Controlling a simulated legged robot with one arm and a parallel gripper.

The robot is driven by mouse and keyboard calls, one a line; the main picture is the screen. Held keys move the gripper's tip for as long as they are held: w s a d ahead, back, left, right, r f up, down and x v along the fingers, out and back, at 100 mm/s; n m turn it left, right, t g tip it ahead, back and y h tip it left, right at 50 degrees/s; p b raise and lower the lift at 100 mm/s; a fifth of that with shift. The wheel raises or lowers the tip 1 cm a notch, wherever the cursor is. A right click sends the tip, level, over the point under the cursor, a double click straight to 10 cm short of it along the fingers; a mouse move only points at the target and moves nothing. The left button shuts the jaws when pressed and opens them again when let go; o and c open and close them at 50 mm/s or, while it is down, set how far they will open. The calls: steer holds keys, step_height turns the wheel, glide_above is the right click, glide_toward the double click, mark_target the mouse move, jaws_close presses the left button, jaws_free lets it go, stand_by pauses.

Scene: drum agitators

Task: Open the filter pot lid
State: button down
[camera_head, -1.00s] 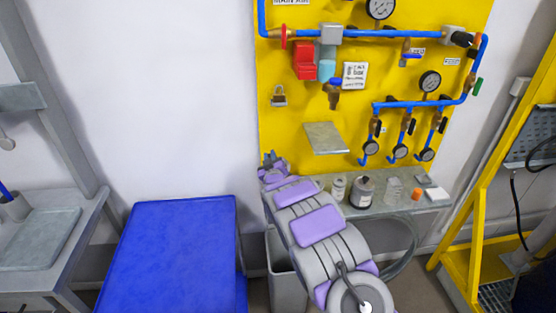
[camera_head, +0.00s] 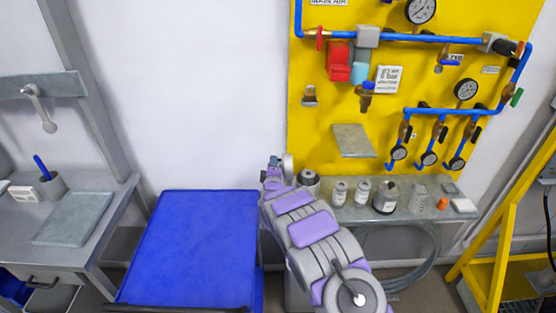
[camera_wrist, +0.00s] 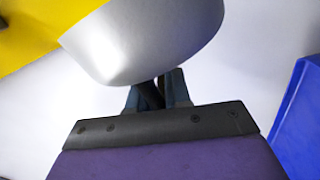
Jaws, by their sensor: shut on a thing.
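My gripper (camera_wrist: 158,93) is shut on a short dark part (camera_wrist: 150,95) below a smooth silver rounded piece, which looks like the pot lid (camera_wrist: 145,38). The lid fills the top of the wrist view. In the head view my gripper (camera_head: 276,168) is small, above the right corner of the blue cart. A grey round pot with a dark top (camera_head: 308,181) stands beside it at the shelf's left end, partly behind my arm. I cannot tell whether the lid touches the pot.
The blue-topped cart (camera_head: 195,245) is left of my arm. The grey shelf (camera_head: 345,214) holds several jars and a dark-labelled bottle (camera_head: 386,198). The yellow panel (camera_head: 330,115) with blue pipes stands behind. A workbench (camera_head: 75,220) is at far left.

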steer(key=shift+a+f+n+p, duration=0.2)
steer(key=shift+a+f+n, duration=0.2)
steer(key=shift+f, duration=0.2)
steer(key=shift+a+f+n+p, duration=0.15)
steer(key=shift+a+f+n, duration=0.1)
steer(key=shift+f+n, duration=0.3)
steer(key=shift+f, duration=0.2)
steer(key=c, duration=1.2)
jaws_free()
steer(key=shift+o, duration=0.2)
steer(key=shift+r, duration=0.1)
steer(key=shift+s, duration=0.1)
steer(key=s+p, duration=0.2)
steer(key=s, duration=1.5)
